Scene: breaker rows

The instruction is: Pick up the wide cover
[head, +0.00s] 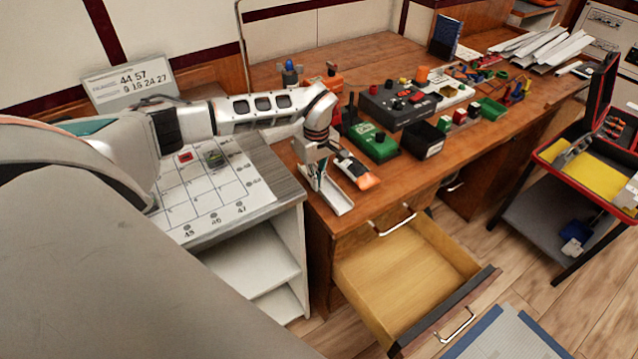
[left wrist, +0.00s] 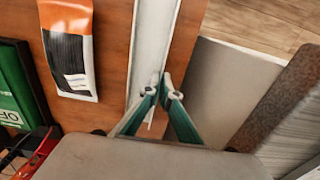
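The wide cover (head: 338,201) is a long, pale channel-shaped piece at the desk's front left edge, above the open drawer. It shows in the left wrist view as a white strip (left wrist: 146,45) with raised sides. My left gripper (head: 319,178) points down at it. In the left wrist view its teal fingertips (left wrist: 162,82) are close together on either side of the cover's right wall, pinching it. Whether the cover rests on the desk or is slightly raised, I cannot tell. My right gripper is not in view.
An open drawer (head: 405,272) juts out below. A white numbered board (head: 205,190) lies left. More boxes and parts crowd the desk.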

